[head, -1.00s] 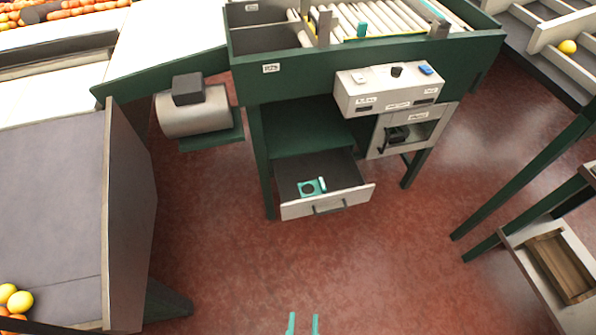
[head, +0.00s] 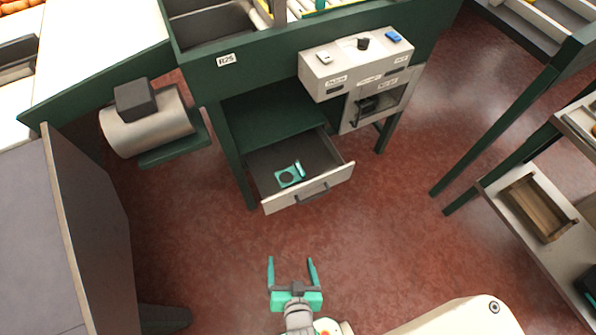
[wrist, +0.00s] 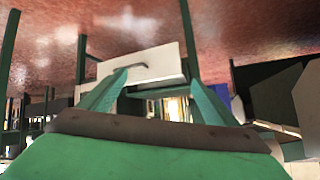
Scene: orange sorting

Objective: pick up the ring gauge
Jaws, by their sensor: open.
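The ring gauge (head: 286,180) is a small teal plate with a dark round hole and a raised, lighter piece beside it. It lies in the open drawer (head: 333,181) under the green machine, in the head view. My gripper (head: 291,262) is open and empty, in front of the drawer and apart from it. In the wrist view my gripper's two teal fingers (wrist: 160,88) point towards the pale drawer front (wrist: 150,62). The ring gauge cannot be made out in the wrist view.
A white control box (head: 355,65) with buttons sits above and right of the drawer. A metal cylinder (head: 148,125) is at left. A dark-sided bin (head: 95,200) stands far left, and a shelf with a wooden tray (head: 538,207) at right. Red floor before the drawer is clear.

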